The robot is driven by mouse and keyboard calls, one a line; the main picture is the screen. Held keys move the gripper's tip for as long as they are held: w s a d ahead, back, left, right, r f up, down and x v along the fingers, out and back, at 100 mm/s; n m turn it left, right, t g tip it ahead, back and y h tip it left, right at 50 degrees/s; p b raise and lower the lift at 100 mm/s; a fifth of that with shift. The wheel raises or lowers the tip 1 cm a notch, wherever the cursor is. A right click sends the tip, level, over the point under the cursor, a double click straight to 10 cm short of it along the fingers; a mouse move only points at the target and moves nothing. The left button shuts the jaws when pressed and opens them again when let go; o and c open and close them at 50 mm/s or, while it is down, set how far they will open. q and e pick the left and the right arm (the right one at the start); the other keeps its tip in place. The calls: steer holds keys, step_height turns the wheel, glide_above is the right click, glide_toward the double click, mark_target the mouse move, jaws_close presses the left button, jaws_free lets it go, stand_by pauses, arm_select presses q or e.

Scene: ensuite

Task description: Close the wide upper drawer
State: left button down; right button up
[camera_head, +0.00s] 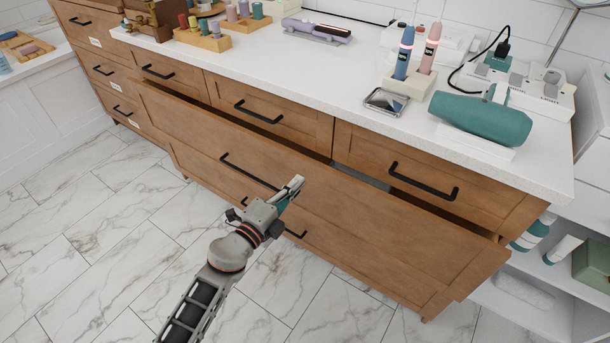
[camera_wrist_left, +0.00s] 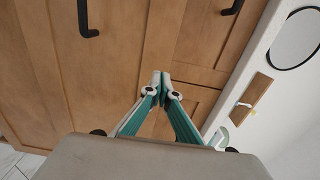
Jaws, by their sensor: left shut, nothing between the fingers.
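The wide upper drawer (camera_head: 370,208) is a brown wooden drawer under the row of small top drawers in the head view. It stands pulled out, with a dark gap along its top edge and part of its inside showing at the right. Its long black handle (camera_head: 247,171) is left of my left gripper (camera_head: 296,185). The gripper's tips are close to the drawer front; I cannot tell whether they touch it. In the left wrist view, the two green-sided fingers (camera_wrist_left: 161,82) are together and hold nothing, with wooden fronts behind them. My right gripper is out of view.
The white countertop (camera_head: 300,80) above holds a teal hair dryer (camera_head: 482,117), two brushes in a stand and wooden trays. The small top drawers (camera_head: 270,112) look shut. Open shelves (camera_head: 545,275) stand at the right. The marble-tiled floor (camera_head: 100,240) in front is clear.

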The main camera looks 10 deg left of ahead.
mark_target(311, 167)
arm_select(q)
steer(key=x, duration=0.2)
steer(key=shift+w+d+f, duration=0.1)
steer(key=shift+w+f, duration=0.05)
steer(key=shift+w, duration=0.1)
steer(key=shift+w+d+b, duration=0.15)
steer(key=shift+w+b, duration=0.15)
steer(key=shift+w, duration=0.05)
steer(key=shift+w+d, duration=0.1)
steer(key=shift+w, duration=0.2)
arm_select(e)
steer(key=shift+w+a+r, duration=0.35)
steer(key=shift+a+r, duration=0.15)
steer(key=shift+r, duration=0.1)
arm_select(q)
steer(key=x, duration=0.4)
steer(key=shift+w, duration=0.2)
steer(key=shift+w+d, duration=0.1)
steer(key=shift+w, duration=0.1)
steer(key=shift+r, duration=0.3)
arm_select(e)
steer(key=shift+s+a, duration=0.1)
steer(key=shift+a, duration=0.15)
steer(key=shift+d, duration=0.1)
